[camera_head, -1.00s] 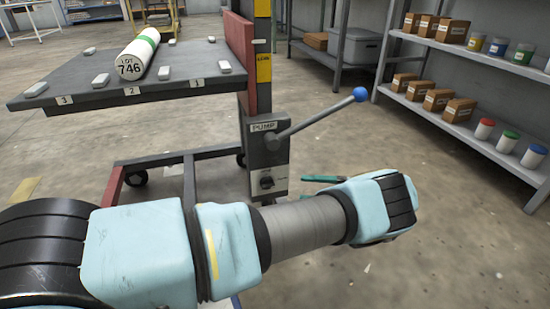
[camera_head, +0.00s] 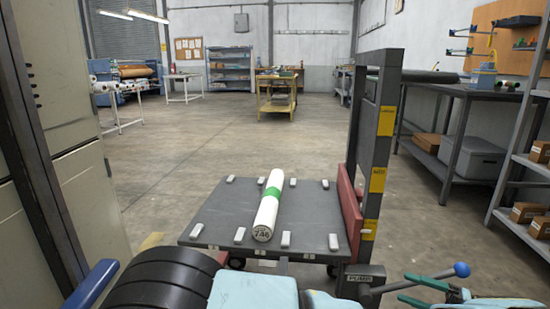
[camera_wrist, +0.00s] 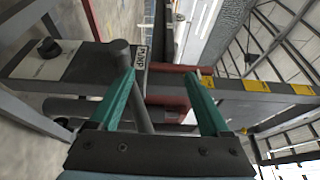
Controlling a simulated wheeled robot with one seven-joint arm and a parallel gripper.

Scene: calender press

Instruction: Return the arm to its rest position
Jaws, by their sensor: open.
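My gripper (camera_head: 402,287) is low at the right of the head view, beside the pump lever. Its two green fingers also show in the wrist view (camera_wrist: 159,74), spread apart with nothing held. The pump lever (camera_head: 415,281) is a grey bar with a blue ball end, slanting up to the right from the pump box (camera_head: 360,282). In the wrist view the lever (camera_wrist: 141,108) shows in the space between the fingers; I cannot tell whether it touches them. My arm is bent low along the bottom edge of the head view, partly cut off.
A lift table (camera_head: 215,215) holds a white roll (camera_head: 268,207) with a green band, lot 746, between small white blocks. Its upright mast (camera_head: 376,150) stands at right. A grey cabinet (camera_head: 85,190) is close at left. Shelves (camera_head: 510,200) stand at right; open floor lies behind.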

